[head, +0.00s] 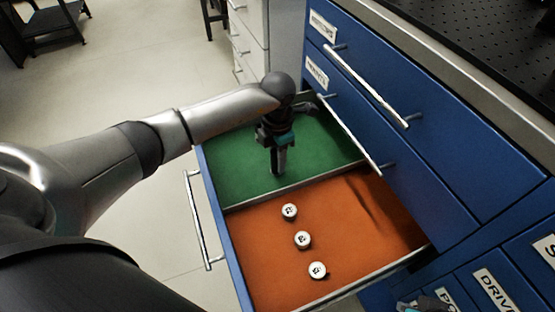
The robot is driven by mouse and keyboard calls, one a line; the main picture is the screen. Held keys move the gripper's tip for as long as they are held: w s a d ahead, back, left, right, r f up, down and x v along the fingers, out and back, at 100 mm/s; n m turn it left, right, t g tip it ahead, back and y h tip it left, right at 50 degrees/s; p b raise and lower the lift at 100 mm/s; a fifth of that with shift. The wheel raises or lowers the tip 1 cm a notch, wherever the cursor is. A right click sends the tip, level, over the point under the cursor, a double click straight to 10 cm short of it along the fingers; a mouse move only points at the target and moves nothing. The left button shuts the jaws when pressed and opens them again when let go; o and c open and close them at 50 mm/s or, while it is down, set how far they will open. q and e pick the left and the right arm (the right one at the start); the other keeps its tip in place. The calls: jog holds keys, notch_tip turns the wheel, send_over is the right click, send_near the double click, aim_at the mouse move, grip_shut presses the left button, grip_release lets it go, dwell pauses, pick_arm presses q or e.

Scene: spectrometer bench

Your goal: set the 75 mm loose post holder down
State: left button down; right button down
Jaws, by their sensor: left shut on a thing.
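My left gripper (279,150) reaches in from the left over the green compartment (230,175) of an open blue drawer. It points down and is shut on a dark post holder (279,163), which is mostly hidden by the fingers. The holder looks upright; I cannot tell whether its lower end touches the green floor. A small part of what looks like my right gripper (428,302) shows at the bottom edge, with its jaws not clear.
A divider (290,188) separates the green compartment from an orange one (370,235). Three round pale-topped pieces (302,239) stand in a row there; its right part is clear. Cabinet drawer handles (365,85) and a perforated bench top (480,40) lie to the right.

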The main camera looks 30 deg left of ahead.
pick_arm(q)
jog(key=shift+f, duration=0.1)
pick_arm(e)
jog(key=shift+r, duration=0.1)
pick_arm(q)
jog(key=c, duration=0.6)
grip_release()
pick_arm(e)
jog(key=shift+r, duration=0.1)
pick_arm(q)
jog(key=shift+r+p, duration=2.65)
jog(key=shift+r, duration=3.5)
pick_arm(e)
jog(key=s+f+g, duration=0.2)
jog(key=s+f, duration=0.1)
jog(key=f, duration=0.8)
jog(key=shift+d, duration=0.2)
jog(key=shift+s+f, duration=0.1)
